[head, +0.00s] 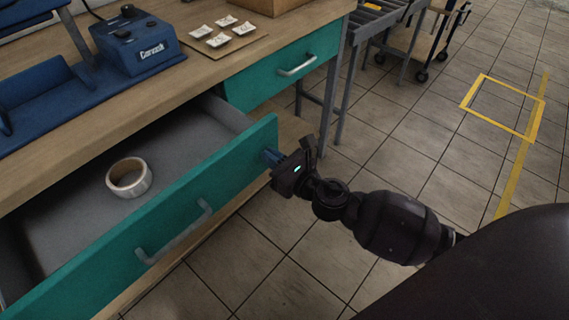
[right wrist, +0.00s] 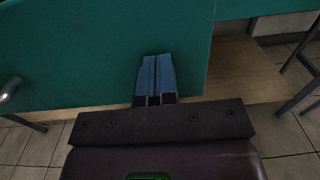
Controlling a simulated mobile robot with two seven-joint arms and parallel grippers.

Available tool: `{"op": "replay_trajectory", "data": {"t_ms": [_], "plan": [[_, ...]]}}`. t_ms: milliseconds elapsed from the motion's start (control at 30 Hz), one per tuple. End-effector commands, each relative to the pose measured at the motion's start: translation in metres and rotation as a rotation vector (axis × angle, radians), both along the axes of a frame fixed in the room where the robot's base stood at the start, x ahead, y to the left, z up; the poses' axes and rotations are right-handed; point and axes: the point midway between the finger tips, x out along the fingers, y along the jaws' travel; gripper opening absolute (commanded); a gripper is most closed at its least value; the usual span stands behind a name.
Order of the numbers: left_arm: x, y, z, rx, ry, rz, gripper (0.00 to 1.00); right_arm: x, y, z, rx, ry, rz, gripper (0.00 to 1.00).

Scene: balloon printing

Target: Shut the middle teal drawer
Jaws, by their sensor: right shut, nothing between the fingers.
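The middle teal drawer (head: 165,225) stands open under the workbench, pulled out toward me. Its grey inside shows, with a roll of clear tape (head: 129,178) lying in it. A grey bar handle (head: 175,234) is on its front. My right gripper (head: 272,157) is shut and empty, at the right end of the drawer front. In the right wrist view the blue fingertips (right wrist: 156,75) lie against or just before the teal front (right wrist: 90,50); I cannot tell if they touch. My left gripper is out of view.
Another teal drawer (head: 285,72) to the right is shut. On the benchtop (head: 120,105) are a blue control box (head: 137,45) and several small white pieces (head: 222,30). A grey roller stand (head: 365,25) is beyond the bench. The tiled floor at right is clear.

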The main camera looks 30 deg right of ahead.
Motion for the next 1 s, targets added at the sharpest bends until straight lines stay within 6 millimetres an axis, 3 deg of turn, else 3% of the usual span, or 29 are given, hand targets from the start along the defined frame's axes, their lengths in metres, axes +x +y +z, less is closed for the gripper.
{"op": "replay_trajectory", "data": {"t_ms": [33, 300, 600, 800, 1000], "plan": [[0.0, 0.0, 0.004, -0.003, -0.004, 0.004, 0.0, 0.013, 0.004, 0.007, 0.0, -0.009, 0.0, 0.0], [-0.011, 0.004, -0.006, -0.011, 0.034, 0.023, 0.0, 0.08, 0.026, 0.005, 0.001, -0.007, 0.001, 0.0], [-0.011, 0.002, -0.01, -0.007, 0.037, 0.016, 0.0, 0.144, 0.048, -0.001, 0.0, 0.0, 0.001, 0.0], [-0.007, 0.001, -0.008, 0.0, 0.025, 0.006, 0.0, 0.171, 0.056, -0.002, 0.0, 0.001, 0.001, 0.0], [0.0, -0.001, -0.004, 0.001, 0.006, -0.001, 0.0, 0.184, 0.06, -0.001, 0.0, 0.0, 0.001, 0.0]]}}
